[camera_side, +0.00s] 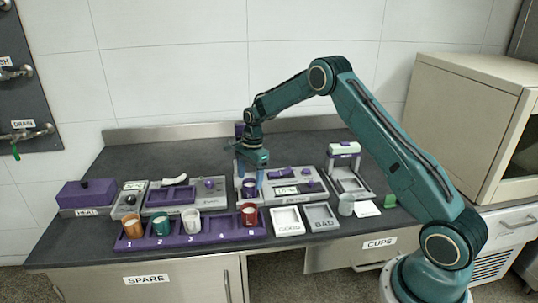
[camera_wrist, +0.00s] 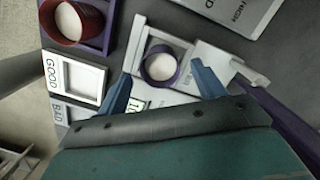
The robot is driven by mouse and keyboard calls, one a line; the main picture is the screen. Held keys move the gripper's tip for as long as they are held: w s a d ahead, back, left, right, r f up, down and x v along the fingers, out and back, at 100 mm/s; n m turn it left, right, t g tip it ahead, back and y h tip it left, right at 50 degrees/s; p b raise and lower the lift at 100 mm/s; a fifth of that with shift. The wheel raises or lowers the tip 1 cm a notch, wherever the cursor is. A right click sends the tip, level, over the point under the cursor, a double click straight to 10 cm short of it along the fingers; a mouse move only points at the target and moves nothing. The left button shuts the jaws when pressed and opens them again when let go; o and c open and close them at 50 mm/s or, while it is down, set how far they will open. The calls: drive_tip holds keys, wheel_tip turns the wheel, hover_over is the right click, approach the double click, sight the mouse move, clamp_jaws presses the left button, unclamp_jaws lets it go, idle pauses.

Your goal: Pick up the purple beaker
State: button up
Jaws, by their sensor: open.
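The purple beaker (camera_side: 249,190) stands upright at the mill station in the side view, below my gripper (camera_side: 249,174). In the wrist view the purple beaker (camera_wrist: 160,65) shows from above as a round purple rim with pale contents, inside a light square frame. My gripper (camera_wrist: 161,72) is open there, with one blue finger on each side of the beaker in the picture. Nothing is held. I cannot tell how much height separates the fingertips from the beaker, or whether they touch it.
A purple rack (camera_side: 220,237) in front holds an orange (camera_side: 132,227), a teal (camera_side: 161,223), a white (camera_side: 191,221) and a red beaker (camera_side: 249,214). GOOD (camera_side: 288,221) and BAD (camera_side: 321,217) trays lie right of it.

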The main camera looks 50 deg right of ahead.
drive_tip(key=shift+a+f, duration=0.2)
drive_tip(key=shift+f, duration=1.25)
drive_tip(key=c, duration=1.1)
drive_tip(key=shift+r, duration=0.15)
drive_tip(key=shift+c, duration=0.2)
wheel_tip(320, 180, up, 20)
